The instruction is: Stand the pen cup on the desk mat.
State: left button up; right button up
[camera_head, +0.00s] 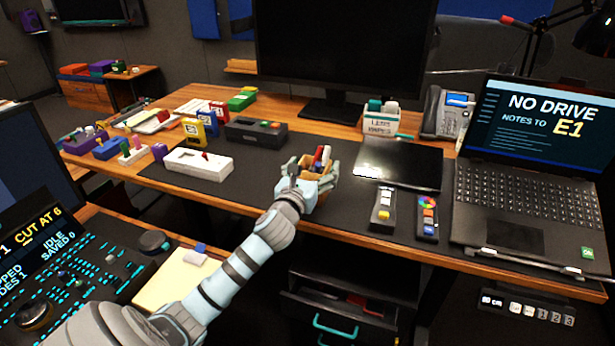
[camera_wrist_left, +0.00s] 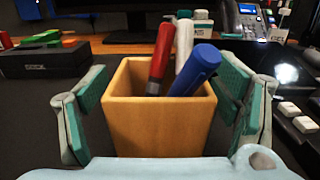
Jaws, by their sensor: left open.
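The pen cup (camera_wrist_left: 158,126) is a square wooden cup. It holds a red pen, a white pen and a blue pen. In the head view the cup (camera_head: 310,196) stands upright on the dark desk mat (camera_head: 262,187), largely hidden by my left gripper (camera_head: 312,180). In the left wrist view my left gripper (camera_wrist_left: 160,120) is open, with one teal-padded finger on each side of the cup. A gap shows between each finger and the cup walls. The cup's base is hidden. My right gripper is not in view.
A white device (camera_head: 198,164) lies left of the cup and a black box (camera_head: 256,132) behind it. A dark tablet (camera_head: 398,165), two small controllers and a laptop (camera_head: 525,215) are to the right. A monitor (camera_head: 340,50) stands behind. Bare mat shows around the cup.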

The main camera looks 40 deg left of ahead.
pick_arm(q)
jog(key=p+v, duration=0.1)
jog(key=v, duration=1.1)
